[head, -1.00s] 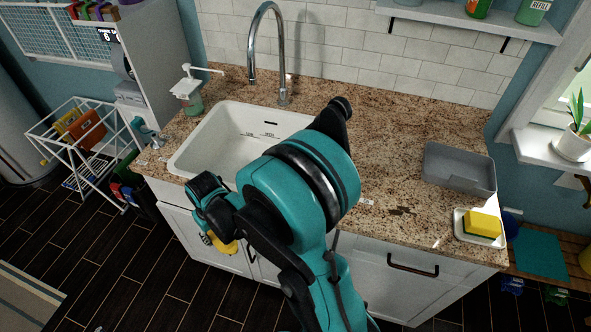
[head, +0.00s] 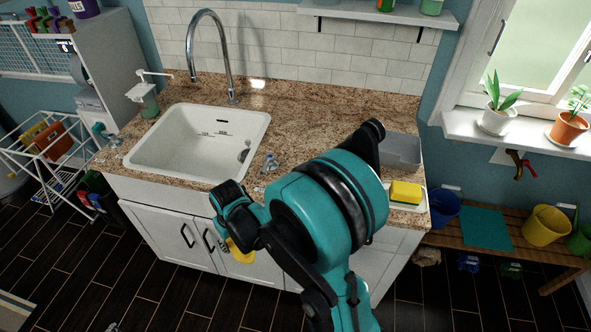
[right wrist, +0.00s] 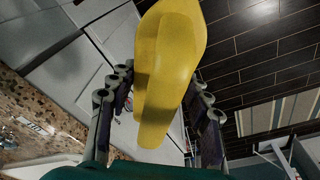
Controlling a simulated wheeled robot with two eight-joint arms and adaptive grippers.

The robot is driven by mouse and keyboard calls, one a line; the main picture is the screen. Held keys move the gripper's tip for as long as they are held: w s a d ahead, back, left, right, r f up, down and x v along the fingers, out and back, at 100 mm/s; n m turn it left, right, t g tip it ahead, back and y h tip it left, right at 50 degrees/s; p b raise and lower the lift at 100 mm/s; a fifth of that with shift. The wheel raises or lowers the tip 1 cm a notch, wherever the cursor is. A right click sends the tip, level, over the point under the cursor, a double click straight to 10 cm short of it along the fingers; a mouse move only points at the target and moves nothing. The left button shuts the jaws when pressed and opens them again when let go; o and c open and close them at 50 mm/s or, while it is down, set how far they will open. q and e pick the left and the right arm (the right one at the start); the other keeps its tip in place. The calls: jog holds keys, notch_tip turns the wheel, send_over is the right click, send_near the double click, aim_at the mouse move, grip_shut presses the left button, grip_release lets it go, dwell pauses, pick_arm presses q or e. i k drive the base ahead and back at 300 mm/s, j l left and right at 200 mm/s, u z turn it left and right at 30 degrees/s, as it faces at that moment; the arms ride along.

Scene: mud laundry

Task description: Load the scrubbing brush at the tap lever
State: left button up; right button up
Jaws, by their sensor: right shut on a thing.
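My right gripper (right wrist: 158,108) is shut on a yellow object, likely the scrubbing brush (right wrist: 170,60), whose smooth rounded body fills the middle of the right wrist view. Bristles do not show. In the head view only a small yellow part of the brush (head: 240,249) shows below my right gripper (head: 232,232), in front of the white cabinet. My teal arm hides much of the counter's front. A brass tap with a red lever (head: 527,168) sits on the wall below the window, at the right, well apart from the brush. My left gripper is not in view.
The white sink (head: 150,172) has a tall chrome faucet (head: 229,60) and a soap pump (head: 146,100). A grey basin (head: 402,150) and a yellow sponge (head: 405,191) are on the counter's right. A wooden bench (head: 470,240) holds blue and yellow buckets (head: 546,226).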

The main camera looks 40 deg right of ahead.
aim_at(270, 158)
jog(key=j+z, duration=0.2)
jog(key=z, duration=0.2)
jog(key=j+z, duration=0.2)
jog(key=z, duration=0.25)
jog(key=j+z, duration=0.2)
jog(key=z, duration=0.2)
jog(key=j+z, duration=0.2)
jog(key=z, duration=0.2)
jog(key=i+j, duration=0.4)
jog(key=j+z, duration=0.05)
jog(key=j, duration=0.05)
